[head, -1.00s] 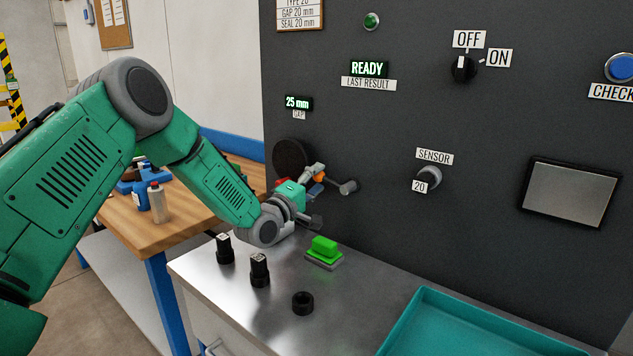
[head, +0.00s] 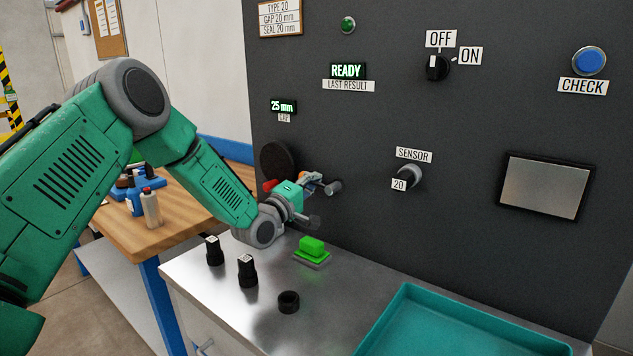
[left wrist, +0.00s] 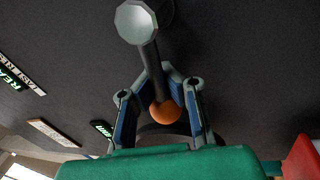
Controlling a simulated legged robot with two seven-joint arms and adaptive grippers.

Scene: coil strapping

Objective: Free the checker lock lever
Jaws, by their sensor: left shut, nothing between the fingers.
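My left gripper (head: 316,183) is at the dark panel, small and partly hidden by its own wrist in the head view. In the left wrist view its fingers (left wrist: 163,76) bend together and look shut, with nothing clearly gripped. A dark rod (left wrist: 151,62) with a pale faceted end (left wrist: 135,21) runs past the fingertips. An orange ball (left wrist: 165,112) shows between the finger links. A grey knob (head: 333,187) stands just right of the gripper. A red part (head: 270,185) shows to its left. I cannot tell which part is the lock lever. My right gripper is out of view.
A black disc (head: 277,158) is on the panel behind the gripper. Below, a green block (head: 312,246), two black posts and a black ring (head: 288,301) stand on the metal bench (head: 232,310). A teal tray (head: 400,300) lies right. The sensor knob (head: 409,175) protrudes from the panel.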

